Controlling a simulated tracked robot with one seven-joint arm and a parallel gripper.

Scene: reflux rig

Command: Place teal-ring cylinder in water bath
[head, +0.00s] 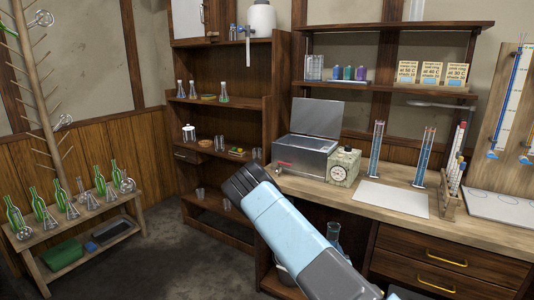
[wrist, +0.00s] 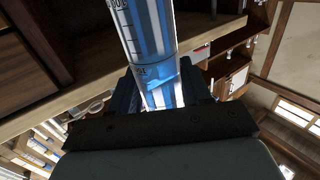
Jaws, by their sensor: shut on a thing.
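My gripper (wrist: 160,95) is shut on a clear graduated cylinder (wrist: 142,35) with blue and white stripes, seen in the wrist view. A bluish band crosses it near the jaws; I cannot tell for sure that this is the teal ring. The cylinder's far end runs out of the top of that view.
A dial box (head: 343,166) stands right of the bath. Two tall blue cylinders (head: 376,150) (head: 422,158) stand on the bench near a white mat (head: 392,197). A wooden rack (head: 449,200) holds tubes at the right. A shelf (head: 390,87) hangs above the bench.

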